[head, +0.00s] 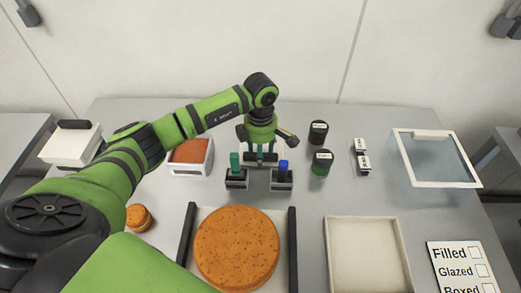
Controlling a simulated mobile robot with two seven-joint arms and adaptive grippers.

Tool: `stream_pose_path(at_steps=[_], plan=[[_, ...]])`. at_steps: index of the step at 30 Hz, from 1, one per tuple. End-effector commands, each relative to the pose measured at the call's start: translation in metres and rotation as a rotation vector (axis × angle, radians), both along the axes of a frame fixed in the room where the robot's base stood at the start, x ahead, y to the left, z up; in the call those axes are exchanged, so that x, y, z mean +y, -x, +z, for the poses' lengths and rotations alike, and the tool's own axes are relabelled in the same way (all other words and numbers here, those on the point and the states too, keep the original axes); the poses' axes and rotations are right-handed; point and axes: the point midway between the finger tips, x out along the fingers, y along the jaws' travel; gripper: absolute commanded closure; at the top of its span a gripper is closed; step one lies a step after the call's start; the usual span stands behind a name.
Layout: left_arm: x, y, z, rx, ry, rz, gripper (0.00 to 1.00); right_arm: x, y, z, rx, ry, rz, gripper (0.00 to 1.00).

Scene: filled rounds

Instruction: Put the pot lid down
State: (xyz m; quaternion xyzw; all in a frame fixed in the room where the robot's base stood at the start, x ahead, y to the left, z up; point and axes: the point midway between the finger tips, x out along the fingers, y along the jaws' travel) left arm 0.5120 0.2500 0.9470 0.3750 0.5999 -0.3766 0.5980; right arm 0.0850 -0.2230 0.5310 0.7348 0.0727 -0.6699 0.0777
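My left arm reaches from the lower left to the table's middle. Its gripper (261,156) points down behind two dark holders, one with a teal-handled tool (235,163) and one with a blue-topped tool (283,166). Its fingertips are small and partly hidden, so I cannot tell whether they are open or hold anything. I cannot pick out a pot lid for certain. Two dark labelled pots, a brown-black one (318,132) and a green-black one (322,163), stand upright right of the gripper, apart from it. My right gripper is out of view.
A tray (292,250) with dark side rails holds a large orange-brown round. An empty beige tray (366,255) lies to its right. A white bin (190,171), a small round (138,217), a glass-panelled box (437,160) and a checklist card (462,267) stand around. A white black-handled box (71,145) is at left.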

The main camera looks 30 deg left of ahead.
Motion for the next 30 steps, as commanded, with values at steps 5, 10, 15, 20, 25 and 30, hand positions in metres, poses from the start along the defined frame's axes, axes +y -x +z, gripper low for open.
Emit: stream_pose_path(at_steps=[5,10,15,20,25,30], plan=[[0.0,-0.002,0.018,-0.006,0.001,-0.002,0.48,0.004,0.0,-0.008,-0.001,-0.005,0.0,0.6],[0.0,-0.002,0.055,-0.009,-0.001,-0.001,0.48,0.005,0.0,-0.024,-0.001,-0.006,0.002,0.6],[0.0,-0.002,0.09,-0.006,0.001,-0.001,0.48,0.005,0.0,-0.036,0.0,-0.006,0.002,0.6],[0.0,-0.001,0.112,-0.003,0.0,0.0,0.48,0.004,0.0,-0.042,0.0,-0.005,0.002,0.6],[0.0,-0.001,0.122,0.0,0.001,0.0,0.48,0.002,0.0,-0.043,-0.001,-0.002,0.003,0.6],[0.0,0.0,0.123,0.001,0.0,0.0,0.48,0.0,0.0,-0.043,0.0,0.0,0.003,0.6]])
